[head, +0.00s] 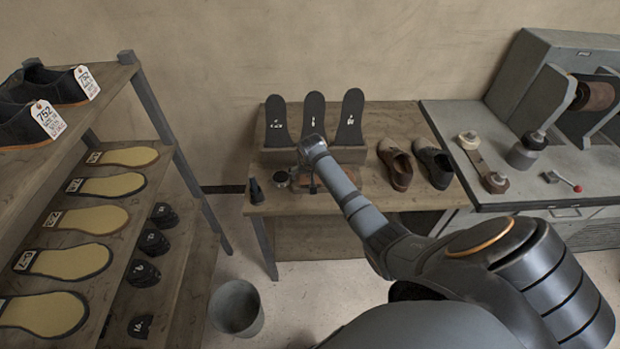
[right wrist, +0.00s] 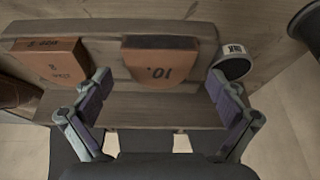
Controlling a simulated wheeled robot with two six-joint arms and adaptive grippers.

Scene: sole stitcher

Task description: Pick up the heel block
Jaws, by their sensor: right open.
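In the head view, my right arm reaches over the wooden bench (head: 390,195), and the wrist largely hides the blocks. My left gripper is not in view.
A small round tin (right wrist: 233,64) lies close to the right fingertip. Black soles (head: 314,118) stand in a holder behind. A shelf of soles (head: 110,185) stands left, with a bin (head: 236,308) on the floor.

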